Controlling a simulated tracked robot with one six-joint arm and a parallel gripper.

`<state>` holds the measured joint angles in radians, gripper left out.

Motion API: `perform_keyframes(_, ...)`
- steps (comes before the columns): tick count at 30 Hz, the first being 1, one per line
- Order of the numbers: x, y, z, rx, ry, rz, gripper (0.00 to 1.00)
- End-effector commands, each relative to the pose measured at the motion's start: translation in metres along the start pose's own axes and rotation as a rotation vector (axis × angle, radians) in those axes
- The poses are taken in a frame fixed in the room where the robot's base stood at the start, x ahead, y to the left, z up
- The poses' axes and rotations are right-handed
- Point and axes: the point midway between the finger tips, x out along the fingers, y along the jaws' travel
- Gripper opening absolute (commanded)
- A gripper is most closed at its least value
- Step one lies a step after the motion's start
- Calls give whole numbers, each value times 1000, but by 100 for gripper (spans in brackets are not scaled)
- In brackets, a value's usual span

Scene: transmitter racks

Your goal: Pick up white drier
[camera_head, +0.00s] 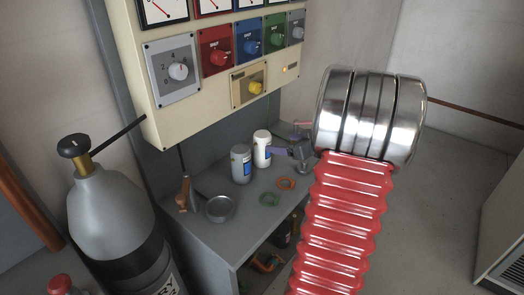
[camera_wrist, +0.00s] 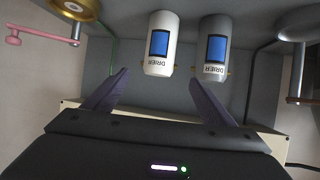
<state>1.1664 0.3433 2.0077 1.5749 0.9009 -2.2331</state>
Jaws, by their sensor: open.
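The white drier (camera_head: 262,148) is a white canister with a blue label, upright on the grey bench (camera_head: 228,235). A similar grey drier (camera_head: 240,163) stands close beside it. My gripper (camera_head: 283,137) is just right of the white drier, its purple fingers spread. In the wrist view, the white drier (camera_wrist: 159,45) is ahead between the two fingertips of my gripper (camera_wrist: 158,77), with nothing gripped. The grey drier (camera_wrist: 214,45) is just beyond the right fingertip in that view. Whether a finger touches either drier is unclear.
A grey gas cylinder (camera_head: 110,220) stands left. The floor at right (camera_head: 440,190) is clear.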

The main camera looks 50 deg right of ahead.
Motion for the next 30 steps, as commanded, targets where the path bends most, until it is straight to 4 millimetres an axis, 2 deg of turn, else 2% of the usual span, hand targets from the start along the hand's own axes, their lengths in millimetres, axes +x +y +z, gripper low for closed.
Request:
perform_keyframes(5,16,-1,0,0,0,-4,78)
perform_keyframes(18,79,-1,1,1,-1,-3,78)
perform_keyframes(30,85,0,0,0,-1,0,78)
